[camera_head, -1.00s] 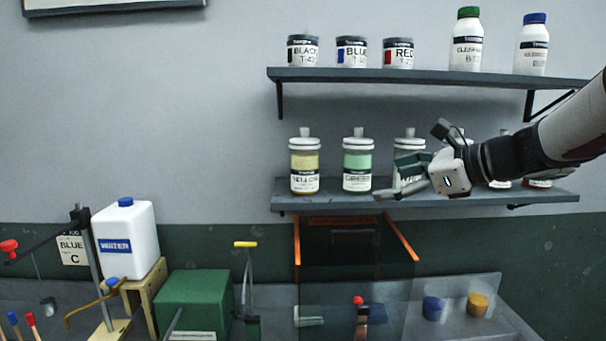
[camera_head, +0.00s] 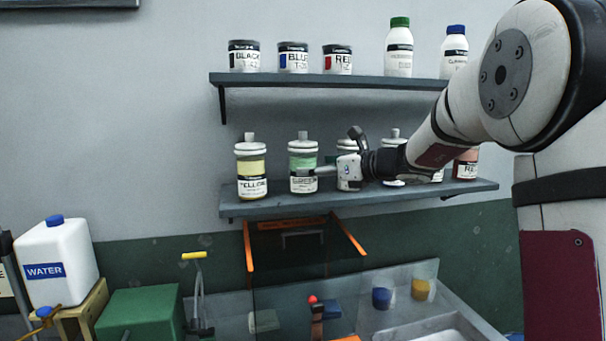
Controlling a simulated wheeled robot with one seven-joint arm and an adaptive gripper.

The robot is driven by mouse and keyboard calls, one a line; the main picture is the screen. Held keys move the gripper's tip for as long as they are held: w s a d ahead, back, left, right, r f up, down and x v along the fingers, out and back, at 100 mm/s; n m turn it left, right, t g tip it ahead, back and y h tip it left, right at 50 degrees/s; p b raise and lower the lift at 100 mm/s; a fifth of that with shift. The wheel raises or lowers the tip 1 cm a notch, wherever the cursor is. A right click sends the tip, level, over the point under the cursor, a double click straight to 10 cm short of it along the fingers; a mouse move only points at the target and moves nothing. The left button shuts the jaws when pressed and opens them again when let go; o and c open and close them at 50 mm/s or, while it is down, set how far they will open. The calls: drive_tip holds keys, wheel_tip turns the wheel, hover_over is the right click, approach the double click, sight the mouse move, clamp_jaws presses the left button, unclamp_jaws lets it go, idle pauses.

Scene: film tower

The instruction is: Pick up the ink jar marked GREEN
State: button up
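The jar marked GREEN (camera_head: 303,163) stands upright on the lower shelf, right of the jar marked YELLOW (camera_head: 251,170). It has a white lid with a knob and pale green contents. My gripper (camera_head: 322,171) reaches in from the right at the height of its label, its fingertips at or very near the jar's right side. I cannot tell whether the fingers touch or enclose the jar, or how far apart they are. Another jar (camera_head: 346,146) behind my gripper is partly hidden by it.
Further jars (camera_head: 395,137) stand right of my gripper, partly behind my arm. The upper shelf (camera_head: 320,81) above holds small tins and two white bottles. An orange-edged clear panel (camera_head: 290,265) stands below the lower shelf (camera_head: 340,200).

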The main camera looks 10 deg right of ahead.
drive_tip(key=x, duration=0.5)
drive_tip(key=shift+a, duration=0.1)
drive_tip(key=c, duration=1.5)
drive_tip(key=shift+c, duration=0.7)
drive_tip(key=shift+r, duration=0.15)
